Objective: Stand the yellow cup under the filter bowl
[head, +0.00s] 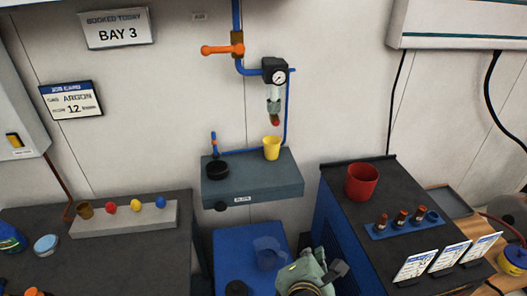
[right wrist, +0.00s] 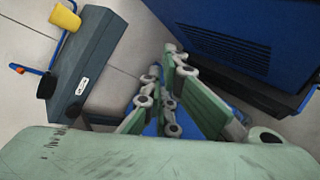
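The yellow cup (head: 272,149) stands upright on the right part of a grey wall shelf (head: 255,190). In the head view it appears directly below the filter bowl (head: 274,106), with a small gap under the bowl's red tip. In the right wrist view the cup (right wrist: 64,18) shows at the upper left, on the shelf (right wrist: 95,60). My right gripper (head: 308,268) is low in the head view, below and right of the shelf, apart from the cup. Its fingers (right wrist: 175,110) stand apart with nothing visible between them. My left gripper is not in view.
A black round dish (head: 217,170) sits on the shelf's left part. A blue box (head: 240,263) with a bluish see-through vessel (head: 268,252) is below. A dark-topped blue cabinet (head: 345,215) with a red cup (head: 362,182) stands right. A dark bench (head: 130,255) stands left.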

